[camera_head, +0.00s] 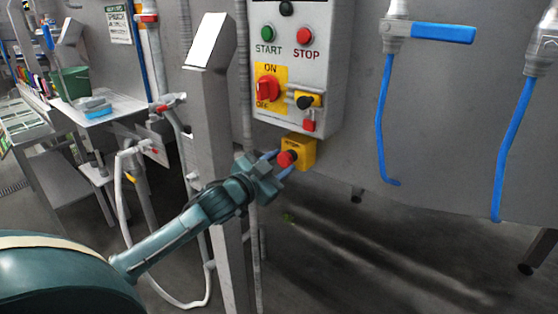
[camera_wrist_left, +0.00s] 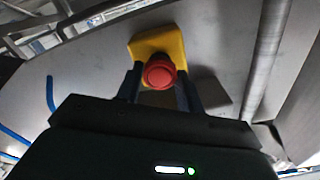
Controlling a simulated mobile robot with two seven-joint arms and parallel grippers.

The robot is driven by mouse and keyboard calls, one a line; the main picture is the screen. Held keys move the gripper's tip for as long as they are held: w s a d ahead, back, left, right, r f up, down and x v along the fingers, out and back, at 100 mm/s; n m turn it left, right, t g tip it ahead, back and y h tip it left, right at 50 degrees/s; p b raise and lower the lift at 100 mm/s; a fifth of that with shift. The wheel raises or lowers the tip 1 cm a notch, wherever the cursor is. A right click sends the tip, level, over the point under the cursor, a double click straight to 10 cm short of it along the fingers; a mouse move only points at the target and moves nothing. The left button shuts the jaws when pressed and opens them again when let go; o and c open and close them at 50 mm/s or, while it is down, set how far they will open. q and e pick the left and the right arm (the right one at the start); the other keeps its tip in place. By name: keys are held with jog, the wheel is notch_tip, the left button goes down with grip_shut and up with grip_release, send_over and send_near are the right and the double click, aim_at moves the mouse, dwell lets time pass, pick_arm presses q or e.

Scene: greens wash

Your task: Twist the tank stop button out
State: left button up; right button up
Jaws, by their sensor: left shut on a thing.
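The tank stop button (camera_head: 286,159) is a red mushroom button on a yellow box (camera_head: 303,150) below the grey control panel. It also shows in the left wrist view (camera_wrist_left: 159,72), in front of its yellow box (camera_wrist_left: 157,43). My left gripper (camera_head: 279,164) reaches it from the lower left. Its two blue-grey fingers lie on either side of the red button, and it is shut on the button. In the left wrist view the fingers (camera_wrist_left: 160,88) flank the red cap, with their tips partly hidden. My right gripper is not in view.
The control panel (camera_head: 327,75) above carries a green START button (camera_head: 268,33), a red STOP button (camera_head: 305,36) and a red rotary switch (camera_head: 268,88). A steel post (camera_head: 212,130) stands close left of my gripper. Blue-handled valves (camera_head: 443,33) hang at the right.

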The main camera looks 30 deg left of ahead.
pick_arm(q)
jog(key=shift+m+p, duration=0.7)
jog(key=shift+m, duration=1.5)
jog(key=o, duration=1)
jog(key=shift+c, duration=0.2)
jog(key=s+a+b, duration=0.1)
jog(key=s, duration=1.2)
